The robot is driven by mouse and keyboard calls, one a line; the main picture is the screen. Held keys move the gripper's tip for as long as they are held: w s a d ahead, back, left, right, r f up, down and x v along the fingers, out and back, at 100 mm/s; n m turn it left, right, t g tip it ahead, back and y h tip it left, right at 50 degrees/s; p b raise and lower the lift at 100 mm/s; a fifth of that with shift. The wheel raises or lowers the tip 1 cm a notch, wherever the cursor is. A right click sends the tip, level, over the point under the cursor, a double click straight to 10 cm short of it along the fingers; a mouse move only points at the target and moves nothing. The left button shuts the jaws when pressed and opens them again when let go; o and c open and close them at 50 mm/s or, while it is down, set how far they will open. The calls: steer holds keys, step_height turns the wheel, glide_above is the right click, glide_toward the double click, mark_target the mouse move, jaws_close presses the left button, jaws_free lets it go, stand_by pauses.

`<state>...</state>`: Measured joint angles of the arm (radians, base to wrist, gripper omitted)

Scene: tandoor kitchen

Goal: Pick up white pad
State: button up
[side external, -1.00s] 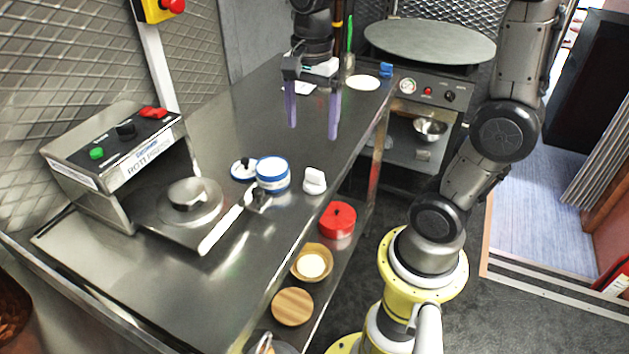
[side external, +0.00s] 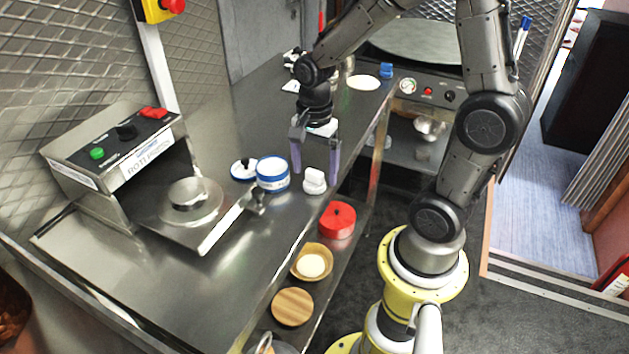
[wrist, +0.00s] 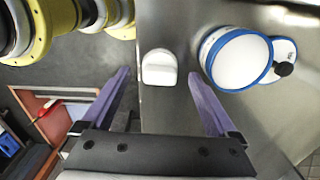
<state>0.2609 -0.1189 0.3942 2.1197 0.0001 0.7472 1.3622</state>
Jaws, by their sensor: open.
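The white pad (side external: 314,181) is a small white block with a raised grip, on the steel counter near its right edge. It also shows in the wrist view (wrist: 159,69), ahead of and between the fingers in the picture. My gripper (side external: 315,176) is open, its two purple fingers pointing down over the counter around the pad's position. The pad is apart from both fingers in that view.
A blue-and-white tub (side external: 272,174) stands just left of the pad, with its lid (side external: 244,169) beside it. The roti press (side external: 120,160) is further left. A shelf below holds a red container (side external: 337,220). The counter's right edge is close to the pad.

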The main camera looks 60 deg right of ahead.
steer(key=shift+f, duration=0.85)
steer(key=c, duration=1.5)
